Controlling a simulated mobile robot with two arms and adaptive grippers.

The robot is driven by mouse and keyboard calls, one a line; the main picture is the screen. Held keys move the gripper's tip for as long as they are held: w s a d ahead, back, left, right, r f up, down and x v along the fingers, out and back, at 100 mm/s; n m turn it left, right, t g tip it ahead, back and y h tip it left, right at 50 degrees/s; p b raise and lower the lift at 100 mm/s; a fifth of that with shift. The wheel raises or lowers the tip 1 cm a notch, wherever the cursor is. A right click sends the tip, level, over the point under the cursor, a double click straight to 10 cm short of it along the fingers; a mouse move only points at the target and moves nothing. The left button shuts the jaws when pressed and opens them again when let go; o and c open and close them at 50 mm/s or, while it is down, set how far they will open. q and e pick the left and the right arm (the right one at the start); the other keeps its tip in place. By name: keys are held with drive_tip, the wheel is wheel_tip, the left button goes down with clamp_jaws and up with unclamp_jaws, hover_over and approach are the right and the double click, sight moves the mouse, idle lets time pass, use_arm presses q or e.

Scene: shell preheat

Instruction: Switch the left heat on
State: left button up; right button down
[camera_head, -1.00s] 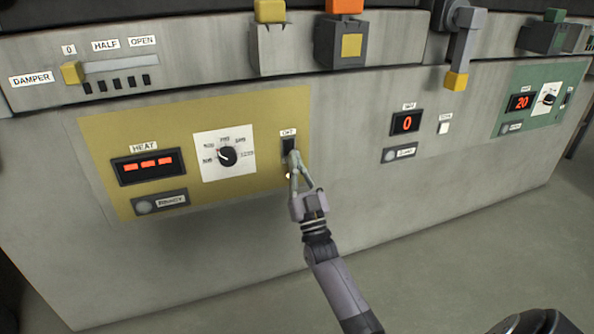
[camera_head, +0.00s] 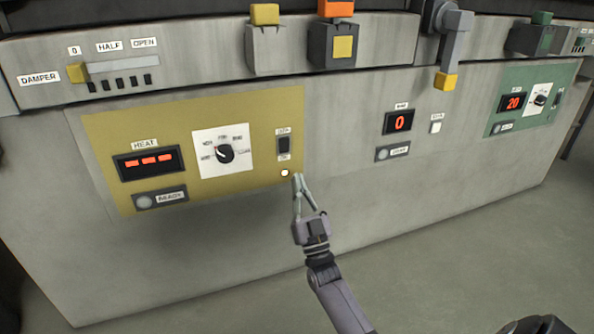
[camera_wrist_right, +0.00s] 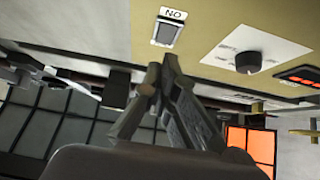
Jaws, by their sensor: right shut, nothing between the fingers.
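The yellow heat panel (camera_head: 100,150) on the left has a dark rocker switch (camera_head: 284,145) with small labels above and below it. A small pale lamp (camera_head: 285,173) glows under the switch. The heat display (camera_head: 148,163) shows red dashes. My right gripper (camera_head: 297,177) is shut and empty, just below and right of the switch and apart from it. In the right wrist view the switch (camera_wrist_right: 164,33) is seen upside down beyond the closed fingertips (camera_wrist_right: 160,72). My left gripper is not in view.
A dial knob (camera_head: 224,154) sits left of the switch. The ready lamp plate (camera_head: 160,197) is below the display. A damper slider (camera_head: 76,73) and a yellow-ended lever (camera_head: 446,80) are above. A green panel (camera_head: 495,125) is at right. The grey front below the panels is clear.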

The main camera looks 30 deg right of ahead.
drive_tip(key=v, duration=0.6)
drive_tip(key=shift+f+p, duration=0.3)
drive_tip(key=shift+f, duration=0.2)
drive_tip(key=shift+w+r, duration=0.1)
